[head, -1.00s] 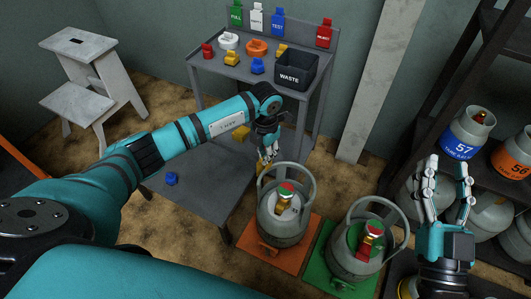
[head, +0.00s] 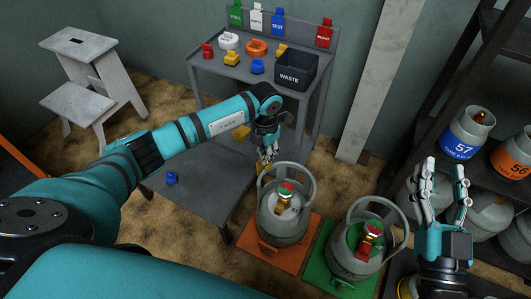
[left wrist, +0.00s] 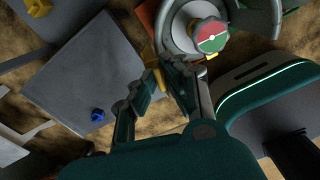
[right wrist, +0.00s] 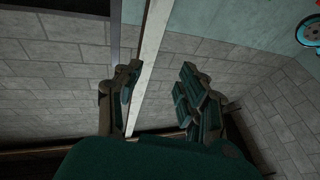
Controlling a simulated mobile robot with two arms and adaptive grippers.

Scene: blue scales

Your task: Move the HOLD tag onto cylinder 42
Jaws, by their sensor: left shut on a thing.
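My left gripper (head: 266,157) is shut on a small yellow piece (left wrist: 158,52), just behind and left of the cylinder on the orange mat (head: 283,217). The piece is mostly hidden, and I cannot tell what it is. A red tag (head: 363,251) is on the cylinder on the green mat (head: 345,265); its lettering is too small to read. Another red tag (head: 324,33) hangs on the rack's back board. No number 42 is readable on either floor cylinder. My right gripper (head: 446,166) is open and empty at the right, away from both cylinders.
The grey rack (head: 205,75) carries coloured caps and a black WASTE bin (head: 290,77). Cylinders 57 (head: 463,148) and 56 stand on the right shelving. A step stool (head: 85,45) stands left.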

